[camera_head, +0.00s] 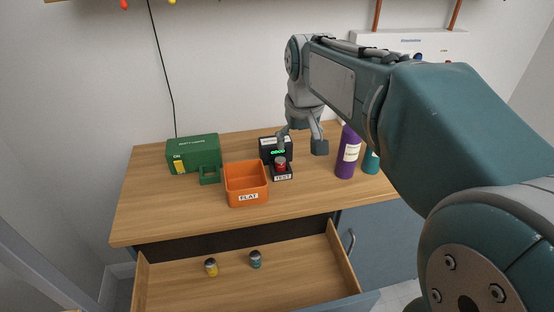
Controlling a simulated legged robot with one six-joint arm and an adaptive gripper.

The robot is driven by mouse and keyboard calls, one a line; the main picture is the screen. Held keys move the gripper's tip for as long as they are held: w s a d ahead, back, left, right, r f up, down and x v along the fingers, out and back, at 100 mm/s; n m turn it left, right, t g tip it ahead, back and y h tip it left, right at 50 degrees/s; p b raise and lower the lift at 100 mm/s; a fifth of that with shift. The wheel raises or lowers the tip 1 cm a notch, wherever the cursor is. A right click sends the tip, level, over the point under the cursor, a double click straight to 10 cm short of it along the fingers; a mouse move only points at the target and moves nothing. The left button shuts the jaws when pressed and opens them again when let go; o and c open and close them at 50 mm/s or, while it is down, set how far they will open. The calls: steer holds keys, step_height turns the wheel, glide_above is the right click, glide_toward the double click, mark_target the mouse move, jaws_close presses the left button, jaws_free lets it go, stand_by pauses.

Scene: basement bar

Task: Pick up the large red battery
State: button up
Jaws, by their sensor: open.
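The large red battery (280,164) stands upright in the cradle of a small black tester (283,177) labelled TEST, on the wooden counter. Green lights show on the tester just behind the battery. My gripper (300,148) is open, with its fingers spread above and around the tester, one finger at the tester's left side and the other to its right. The gripper appears empty. I cannot tell how far the fingers are from the battery in depth.
An orange bin (246,184) labelled FLAT stands left of the tester. A green box (193,154) is further left. A purple bottle (348,152) and a teal bottle (371,161) stand right. The open drawer (304,273) holds a yellow battery (211,267) and a teal battery (255,259).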

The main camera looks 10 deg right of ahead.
steer(key=w+f+g, duration=0.1)
steer(key=w+f, duration=0.3)
steer(key=w, duration=0.5)
steer(key=g, duration=0.2)
glide_above(280, 159)
step_height(280, 159, down, 4)
steer(key=f, duration=0.1)
steer(key=shift+n, duration=0.3)
step_height(280, 159, down, 5)
steer(key=shift+s+f, duration=0.15)
steer(key=shift+f, duration=0.05)
steer(key=f, duration=0.5)
steer(key=shift+w, duration=0.25)
jaws_close()
